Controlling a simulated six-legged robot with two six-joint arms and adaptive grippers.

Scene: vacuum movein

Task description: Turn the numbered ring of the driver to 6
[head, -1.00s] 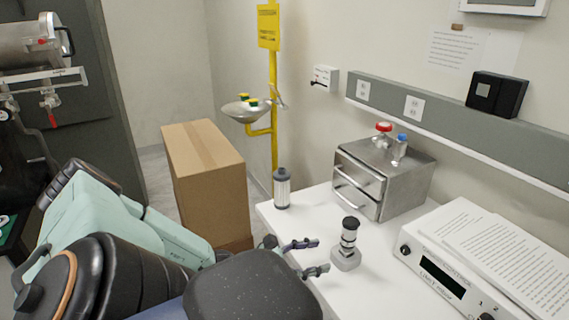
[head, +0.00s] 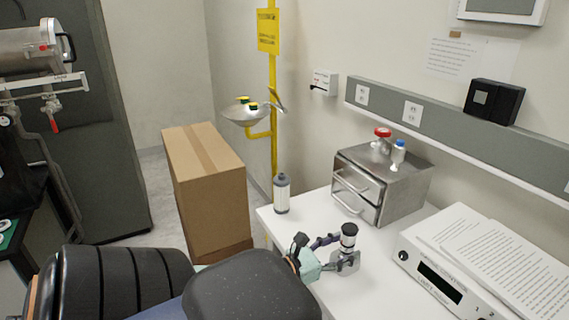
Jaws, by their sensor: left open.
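The driver (head: 348,238) stands upright on the white bench, with a black top, a pale band below it and a grey foot. The numbers on its ring are too small to read. My left gripper (head: 342,251) is open and reaches in from the left at the driver. One finger lies at the left of the driver's upper part, and the other is lower, in front of its foot. I cannot tell whether the fingers touch it. My right gripper is not in view.
A white instrument (head: 440,282) with papers (head: 500,255) is to the right. A cardboard box (head: 210,190) stands beyond the bench.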

